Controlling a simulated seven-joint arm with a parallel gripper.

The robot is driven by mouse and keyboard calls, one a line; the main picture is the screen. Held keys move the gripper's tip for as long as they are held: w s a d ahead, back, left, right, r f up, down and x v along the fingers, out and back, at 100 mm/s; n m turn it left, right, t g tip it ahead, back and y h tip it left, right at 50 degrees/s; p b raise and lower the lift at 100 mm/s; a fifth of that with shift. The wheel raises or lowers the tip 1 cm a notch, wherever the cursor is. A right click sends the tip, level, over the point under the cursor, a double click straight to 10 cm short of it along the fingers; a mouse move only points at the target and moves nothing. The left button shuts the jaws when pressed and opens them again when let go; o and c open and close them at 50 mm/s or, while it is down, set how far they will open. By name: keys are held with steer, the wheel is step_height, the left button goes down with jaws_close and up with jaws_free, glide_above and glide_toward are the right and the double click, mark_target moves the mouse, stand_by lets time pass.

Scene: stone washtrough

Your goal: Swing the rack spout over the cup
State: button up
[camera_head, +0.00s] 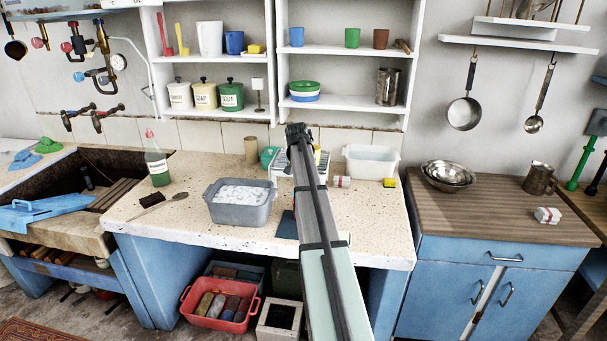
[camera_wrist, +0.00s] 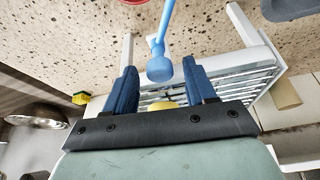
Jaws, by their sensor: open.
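A white slatted rack (camera_wrist: 262,62) stands on the speckled counter; it also shows in the head view (camera_head: 285,166), partly behind my arm. A light blue rod with a rounded end (camera_wrist: 160,68), which looks like the rack spout, reaches from the top of the wrist view. My gripper (camera_wrist: 159,66) is open, its two blue fingers on either side of the rod's rounded end in the picture; I cannot tell whether they touch it. A red rim (camera_wrist: 132,1), perhaps the cup, is cut off at the top edge. My arm hides the gripper in the head view.
A grey basin (camera_head: 238,205) stands left of my arm, with a green bottle (camera_head: 157,160) beyond it. A white tub (camera_head: 371,162) and a yellow sponge (camera_head: 389,182) are to the right. Shelves (camera_head: 345,104) with cups rise behind. The counter's front right is clear.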

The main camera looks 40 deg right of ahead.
steer(key=shift+c, duration=0.3)
steer(key=c, duration=1)
steer(key=shift+o, duration=0.2)
steer(key=shift+n, duration=0.3)
steer(key=shift+s+d+n+t+y, duration=0.1)
steer(key=shift+n+t+y, duration=0.3)
steer(key=shift+n, duration=0.85)
steer(key=shift+d+n+t+y, duration=0.1)
steer(key=shift+n+t+y, duration=0.25)
steer(key=shift+n, duration=0.9)
steer(key=o, duration=1)
steer(key=shift+a, duration=0.1)
